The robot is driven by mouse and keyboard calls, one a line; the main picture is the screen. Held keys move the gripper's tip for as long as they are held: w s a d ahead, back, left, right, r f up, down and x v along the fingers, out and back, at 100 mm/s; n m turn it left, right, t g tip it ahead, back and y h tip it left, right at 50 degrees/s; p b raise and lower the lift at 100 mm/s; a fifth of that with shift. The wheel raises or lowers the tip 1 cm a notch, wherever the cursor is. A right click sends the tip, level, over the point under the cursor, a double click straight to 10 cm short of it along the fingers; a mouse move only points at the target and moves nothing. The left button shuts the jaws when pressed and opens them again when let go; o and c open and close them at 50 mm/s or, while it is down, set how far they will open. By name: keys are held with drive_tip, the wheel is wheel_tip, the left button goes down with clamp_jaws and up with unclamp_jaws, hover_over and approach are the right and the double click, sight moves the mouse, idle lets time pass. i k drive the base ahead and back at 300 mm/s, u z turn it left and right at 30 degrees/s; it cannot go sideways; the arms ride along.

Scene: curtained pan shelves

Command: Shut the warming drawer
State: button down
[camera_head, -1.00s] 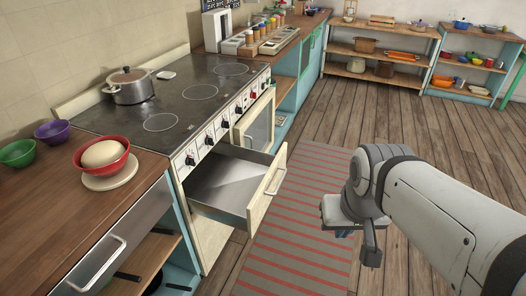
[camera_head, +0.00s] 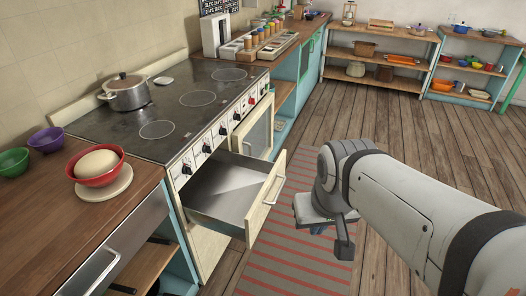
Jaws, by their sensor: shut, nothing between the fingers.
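The warming drawer (camera_head: 223,190) is pulled out of the front of the stove (camera_head: 150,118), below the row of knobs. Its metal inside looks empty. Its cream front panel (camera_head: 265,204) carries a handle and faces right. My gripper (camera_head: 344,240) hangs at the end of my arm, to the right of the drawer front and apart from it, above the striped rug. Its fingers look shut with nothing between them; part of the gripper is hidden behind the wrist.
A glass-fronted oven door (camera_head: 254,135) is beside the drawer. A steel pot (camera_head: 128,92) stands on the hob. A red bowl (camera_head: 98,178) with dough sits on the left counter. Striped rug (camera_head: 283,268) covers the floor under my gripper. Open wooden floor lies to the right.

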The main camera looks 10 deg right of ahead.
sight(232, 194)
drive_tip(key=u, duration=0.1)
drive_tip(key=i, duration=0.8)
drive_tip(key=u, duration=1.7)
drive_tip(key=k, duration=0.7)
drive_tip(key=z, duration=0.95)
drive_tip(key=i, duration=1)
drive_tip(key=z, duration=0.05)
